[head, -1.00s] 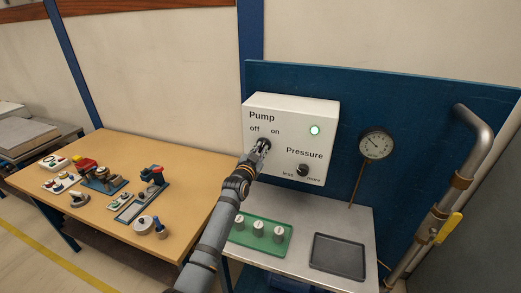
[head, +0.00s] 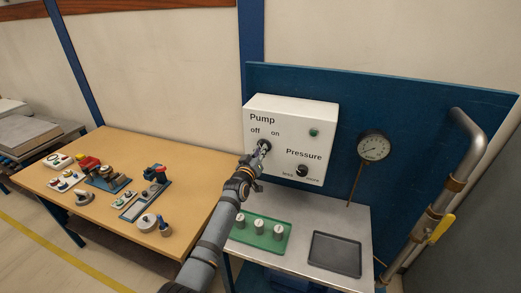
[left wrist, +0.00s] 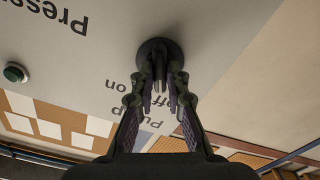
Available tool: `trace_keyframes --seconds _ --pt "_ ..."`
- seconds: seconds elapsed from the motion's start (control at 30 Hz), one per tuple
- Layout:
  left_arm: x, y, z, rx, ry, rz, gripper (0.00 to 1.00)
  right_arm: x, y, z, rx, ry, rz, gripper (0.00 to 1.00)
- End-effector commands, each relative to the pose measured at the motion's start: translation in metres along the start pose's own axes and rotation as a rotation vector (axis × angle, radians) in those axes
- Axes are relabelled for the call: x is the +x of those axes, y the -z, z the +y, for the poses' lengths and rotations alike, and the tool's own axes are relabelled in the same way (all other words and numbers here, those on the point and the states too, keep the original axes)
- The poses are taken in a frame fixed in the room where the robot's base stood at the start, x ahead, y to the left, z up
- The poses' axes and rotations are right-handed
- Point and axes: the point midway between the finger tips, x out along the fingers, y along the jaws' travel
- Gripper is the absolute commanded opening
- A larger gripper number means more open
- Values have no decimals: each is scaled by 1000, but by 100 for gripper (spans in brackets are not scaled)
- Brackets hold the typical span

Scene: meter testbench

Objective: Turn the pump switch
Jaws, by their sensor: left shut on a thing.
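The white pump box (head: 292,122) stands against the blue panel, with "Pump", "off", "on" and "Pressure" printed on it. The pump switch, a dark round knob (left wrist: 157,50), shows in the left wrist view; in the head view it is largely hidden by my left gripper (head: 263,148). My left gripper is at the switch, and its fingers (left wrist: 160,85) are shut on the knob's grip in the left wrist view. The lamp (head: 314,133) on the box is dark green and unlit; it also shows dark in the left wrist view (left wrist: 15,72). My right gripper is not in view.
The black pressure knob (head: 302,171) is right of and below the switch. A dial gauge (head: 373,147) and a pipe with a yellow lever (head: 446,228) stand to the right. A green tray (head: 285,247) and black tray (head: 335,264) lie below. A wooden table (head: 185,166) with parts is left.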

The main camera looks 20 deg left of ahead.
Motion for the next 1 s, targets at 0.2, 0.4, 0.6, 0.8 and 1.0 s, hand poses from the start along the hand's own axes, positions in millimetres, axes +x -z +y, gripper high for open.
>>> trace_keyframes --seconds 0.2,0.4,0.6,0.8,1.0 --pt "0 -1 0 -66 1 -2 0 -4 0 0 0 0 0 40" --pt "0 -1 0 -88 1 -1 0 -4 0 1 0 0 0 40" --pt "0 -1 0 -91 0 -1 0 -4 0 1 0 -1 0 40" --pt "0 -1 0 -90 0 -1 21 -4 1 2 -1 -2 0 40" --pt "0 -1 0 -89 0 -1 37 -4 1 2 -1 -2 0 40"
